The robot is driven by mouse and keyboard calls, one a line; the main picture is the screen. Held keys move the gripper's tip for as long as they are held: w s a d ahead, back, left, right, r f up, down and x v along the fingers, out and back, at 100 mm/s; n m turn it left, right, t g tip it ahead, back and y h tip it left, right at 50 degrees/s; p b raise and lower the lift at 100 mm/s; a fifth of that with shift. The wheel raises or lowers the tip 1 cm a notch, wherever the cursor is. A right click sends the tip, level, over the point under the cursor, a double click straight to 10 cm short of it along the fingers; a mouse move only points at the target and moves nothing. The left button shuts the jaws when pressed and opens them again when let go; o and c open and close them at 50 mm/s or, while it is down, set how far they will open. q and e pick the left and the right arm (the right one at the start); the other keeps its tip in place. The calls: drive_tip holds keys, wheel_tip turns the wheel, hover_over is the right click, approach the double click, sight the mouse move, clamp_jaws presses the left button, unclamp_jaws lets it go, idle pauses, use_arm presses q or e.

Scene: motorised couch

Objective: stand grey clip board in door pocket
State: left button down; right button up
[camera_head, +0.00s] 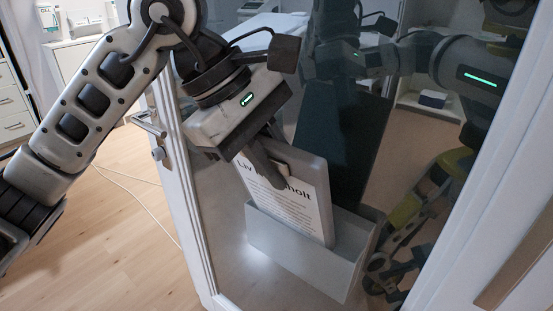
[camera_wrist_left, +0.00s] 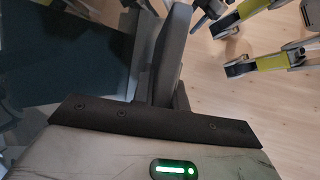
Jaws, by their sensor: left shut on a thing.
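The grey clip board (camera_head: 289,193), with a white printed sheet on its face, is upright and tilted. Its top edge is in my left gripper (camera_head: 268,166), which is shut on it. Its lower edge meets the front rim of the grey door pocket (camera_head: 300,254) and seems to be inside the opening; how deep it sits is hidden. In the left wrist view my left gripper's dark fingers (camera_wrist_left: 170,60) show, but the clip board is hard to make out there. My right gripper is not clearly in view.
The pocket hangs on a glass door with a white frame (camera_head: 191,210) and a handle (camera_head: 150,125). A dark panel (camera_head: 343,140) shows behind the clip board; I cannot tell if it is a reflection. The glass mirrors parts of me. Wooden floor (camera_head: 110,235) is open at left.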

use_arm(q)
drive_tip(key=c, duration=1.3)
unclamp_jaws()
drive_tip(key=v, duration=1.6)
drive_tip(key=shift+d, duration=0.1)
